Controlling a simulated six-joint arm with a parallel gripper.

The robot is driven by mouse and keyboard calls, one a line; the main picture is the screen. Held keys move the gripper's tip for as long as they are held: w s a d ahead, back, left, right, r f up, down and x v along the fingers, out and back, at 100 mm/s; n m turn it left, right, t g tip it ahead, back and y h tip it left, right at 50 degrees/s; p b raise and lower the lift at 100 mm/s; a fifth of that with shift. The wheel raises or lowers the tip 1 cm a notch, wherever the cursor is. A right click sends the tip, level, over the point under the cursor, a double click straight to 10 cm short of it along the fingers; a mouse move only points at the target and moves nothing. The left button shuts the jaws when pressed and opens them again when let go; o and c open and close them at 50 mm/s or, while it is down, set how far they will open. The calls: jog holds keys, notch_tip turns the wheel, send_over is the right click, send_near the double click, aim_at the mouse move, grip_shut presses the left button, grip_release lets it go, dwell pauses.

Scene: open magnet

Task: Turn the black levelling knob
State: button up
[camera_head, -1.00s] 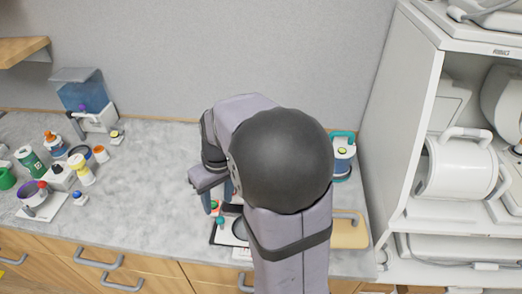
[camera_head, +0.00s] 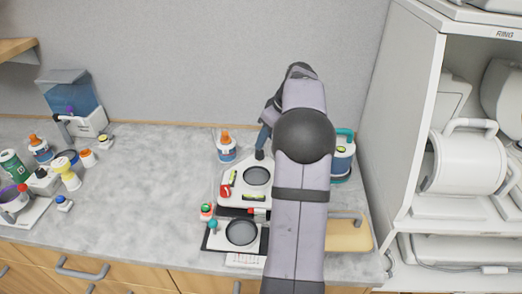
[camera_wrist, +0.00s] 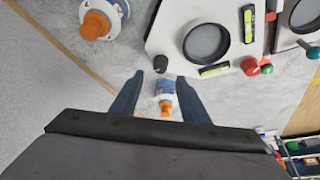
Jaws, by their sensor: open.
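The black levelling knob (camera_wrist: 160,63) stands at a corner of the white plate (camera_wrist: 172,25) in the wrist view. In the head view the knob (camera_head: 259,154) shows at the back of the white plate (camera_head: 238,195), just below my fingertips. My gripper (camera_wrist: 150,84) is open, its two blue-grey fingers apart. In the head view my gripper (camera_head: 265,137) is partly hidden by the arm, and contact with the knob cannot be told.
The plate carries a dark round window (camera_head: 257,176), yellow levels and a red knob (camera_head: 226,190). An orange-capped bottle (camera_head: 226,147) stands left of my gripper; a teal-topped container (camera_head: 342,155) stands right. The white shelf unit (camera_head: 400,130) is farther right. The bench's left-middle is clear.

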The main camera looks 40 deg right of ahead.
aim_at(261, 152)
jog(key=shift+p+x, duration=0.95)
jog(key=shift+x, duration=2.55)
grip_shut()
